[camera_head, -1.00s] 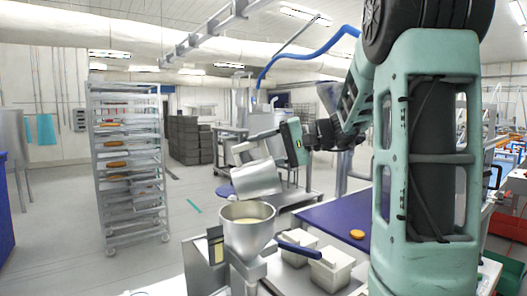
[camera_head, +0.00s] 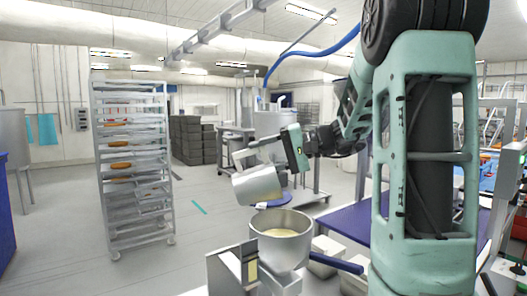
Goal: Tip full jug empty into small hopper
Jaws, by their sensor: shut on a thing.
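A metal jug (camera_head: 258,186) hangs tilted above the small hopper, its body slanting toward the lower left. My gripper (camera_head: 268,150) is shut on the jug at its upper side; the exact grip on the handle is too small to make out. The small hopper (camera_head: 283,243) is a round metal funnel below the jug, with pale cream-coloured stuff (camera_head: 281,233) inside. The jug is apart from the hopper rim, above it and slightly to its left. I see no stream between them. The inside of the jug is hidden.
A blue table (camera_head: 345,222) stands behind the hopper. White tubs (camera_head: 326,250) sit beside the hopper, with a blue handle (camera_head: 338,263) in front. A tray rack (camera_head: 133,165) stands at the left on open grey floor. A large metal vessel (camera_head: 277,124) stands behind.

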